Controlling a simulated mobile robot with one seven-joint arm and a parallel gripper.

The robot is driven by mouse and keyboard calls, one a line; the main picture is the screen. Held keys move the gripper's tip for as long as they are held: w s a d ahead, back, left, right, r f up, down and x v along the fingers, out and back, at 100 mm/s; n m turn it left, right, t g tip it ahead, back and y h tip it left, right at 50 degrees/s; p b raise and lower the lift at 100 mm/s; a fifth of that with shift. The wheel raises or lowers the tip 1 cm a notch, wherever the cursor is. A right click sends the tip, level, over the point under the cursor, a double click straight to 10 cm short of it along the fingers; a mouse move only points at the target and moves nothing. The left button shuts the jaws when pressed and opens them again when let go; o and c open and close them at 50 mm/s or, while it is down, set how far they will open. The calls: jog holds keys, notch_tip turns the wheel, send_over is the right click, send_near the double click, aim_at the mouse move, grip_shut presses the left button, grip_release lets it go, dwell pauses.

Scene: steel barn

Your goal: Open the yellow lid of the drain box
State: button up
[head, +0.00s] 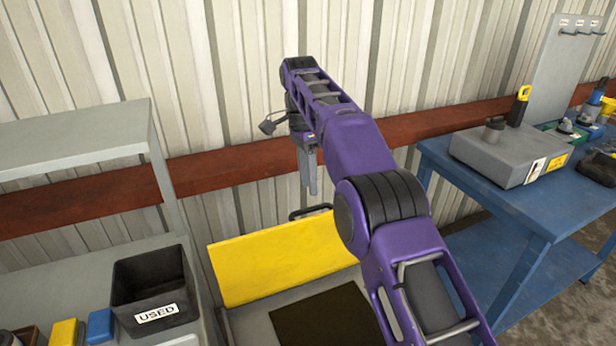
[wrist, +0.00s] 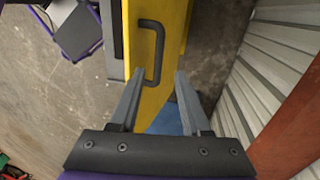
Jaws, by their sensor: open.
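The yellow lid (head: 280,258) of the drain box (head: 247,323) stands raised at the back of the box, leaning toward the corrugated wall, with the box's dark opening (head: 330,320) showing in front. Its dark handle (head: 311,210) shows at the lid's top edge. In the wrist view the handle (wrist: 152,52) lies on the yellow lid (wrist: 165,90), just beyond the fingertips. My gripper (head: 309,190) is above the lid's top edge, its fingers pointing down. In the wrist view my gripper (wrist: 159,74) is open, with nothing held between its fingers.
A blue workbench (head: 505,200) with a grey machine (head: 510,150) stands at the right. A grey shelf unit (head: 75,135) with a black bin (head: 155,285) marked USED stands at the left. The corrugated wall (head: 240,80) with a red-brown beam (head: 235,165) is close behind.

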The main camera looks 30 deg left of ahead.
jog(key=shift+r, duration=0.3)
dwell(0.5)
